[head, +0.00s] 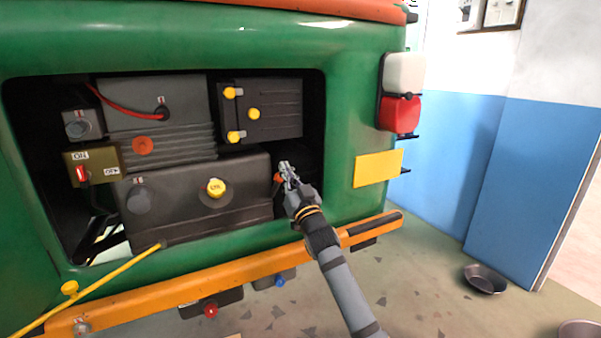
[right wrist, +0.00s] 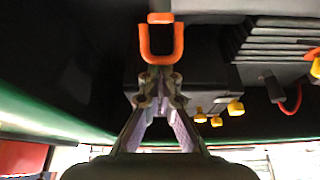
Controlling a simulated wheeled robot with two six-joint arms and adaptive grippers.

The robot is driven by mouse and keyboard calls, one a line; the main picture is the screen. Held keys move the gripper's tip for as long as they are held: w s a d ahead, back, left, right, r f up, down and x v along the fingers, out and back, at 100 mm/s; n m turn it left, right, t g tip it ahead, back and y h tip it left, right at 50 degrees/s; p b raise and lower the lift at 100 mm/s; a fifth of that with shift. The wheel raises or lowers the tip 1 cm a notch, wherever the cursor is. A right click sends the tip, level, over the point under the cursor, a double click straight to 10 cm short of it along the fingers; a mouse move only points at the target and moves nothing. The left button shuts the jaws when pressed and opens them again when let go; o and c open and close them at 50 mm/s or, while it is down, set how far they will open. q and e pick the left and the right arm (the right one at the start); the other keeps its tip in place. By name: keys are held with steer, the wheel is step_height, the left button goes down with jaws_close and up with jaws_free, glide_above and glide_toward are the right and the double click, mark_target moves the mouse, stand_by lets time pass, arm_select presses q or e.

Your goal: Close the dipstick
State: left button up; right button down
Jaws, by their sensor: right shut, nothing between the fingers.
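The dipstick's orange loop handle (right wrist: 161,45) shows in the right wrist view, just past the tips of my right gripper (right wrist: 160,80). In the head view, a bit of the orange handle (head: 278,178) shows beside my right gripper (head: 286,172), at the right of the engine bay. The fingers look closed together, with nothing held between them. I cannot tell whether the tips touch the handle. The dipstick's lower part is hidden. My left gripper is not in view.
The green body's opening surrounds the engine (head: 240,200), which has a yellow oil cap (head: 215,188). A black box with yellow caps (head: 275,112) is above. An orange bumper (head: 230,272) runs below, and a yellow rod (head: 115,266) crosses at lower left.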

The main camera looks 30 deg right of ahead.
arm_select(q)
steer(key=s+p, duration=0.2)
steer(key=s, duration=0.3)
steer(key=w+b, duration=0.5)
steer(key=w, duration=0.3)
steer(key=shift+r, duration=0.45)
arm_select(e)
steer(key=s, duration=0.9)
steer(key=shift+s+f, duration=0.35)
steer(key=shift+f, duration=0.1)
